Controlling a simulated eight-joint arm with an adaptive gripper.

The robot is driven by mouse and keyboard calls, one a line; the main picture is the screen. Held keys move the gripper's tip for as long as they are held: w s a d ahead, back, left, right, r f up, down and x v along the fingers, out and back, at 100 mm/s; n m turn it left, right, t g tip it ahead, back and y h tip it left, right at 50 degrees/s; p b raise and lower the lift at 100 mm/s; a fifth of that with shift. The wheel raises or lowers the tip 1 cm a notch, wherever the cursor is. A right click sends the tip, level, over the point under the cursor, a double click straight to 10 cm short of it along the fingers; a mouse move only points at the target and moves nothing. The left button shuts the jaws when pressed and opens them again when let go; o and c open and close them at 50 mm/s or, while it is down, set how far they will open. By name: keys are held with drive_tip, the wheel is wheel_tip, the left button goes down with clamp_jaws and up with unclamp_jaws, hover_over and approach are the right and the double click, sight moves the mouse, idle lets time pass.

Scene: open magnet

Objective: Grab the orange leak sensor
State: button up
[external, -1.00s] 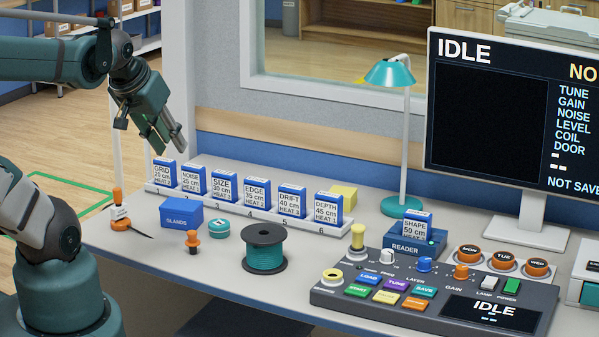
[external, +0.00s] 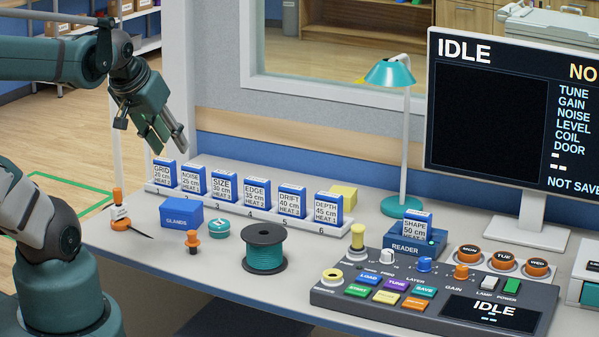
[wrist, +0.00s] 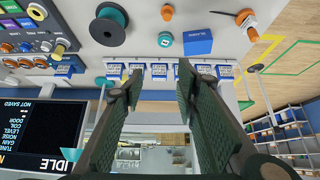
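Two orange things stand on the desk, and no readable label tells which is the leak sensor. My gripper (external: 163,141) hangs above the row of cards, clear of both. In the wrist view its fingers (wrist: 157,80) are apart with nothing between them.
A rack (external: 262,213) of blue-and-white cards runs behind the orange pieces. A teal round piece (external: 219,228) and a cable spool (external: 264,249) stand to their right. A lamp (external: 403,140), a reader (external: 414,244) and a control panel (external: 430,300) fill the right side.

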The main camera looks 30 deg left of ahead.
drive_tip(key=shift+w+a, duration=0.1)
drive_tip(key=m+g+p, duration=0.2)
drive_tip(key=m+g, duration=0.3)
drive_tip(key=m, duration=0.7)
approach(116, 188)
drive_tip(key=w+d, duration=0.2)
drive_tip(key=d, duration=0.6)
drive_tip(key=a+f+m+g, duration=0.1)
drive_tip(key=a+f, duration=0.2)
drive_tip(key=a+f+m, duration=0.2)
drive_tip(key=a+f, duration=0.2)
drive_tip(key=shift+g+p, duration=0.4)
drive_tip(key=shift+s+a+f+m, duration=0.1)
drive_tip(key=shift+a+f+m, duration=0.2)
drive_tip(key=shift+a+f, duration=0.25)
drive_tip(key=shift+d, duration=0.1)
drive_tip(key=shift+f, duration=1.3)
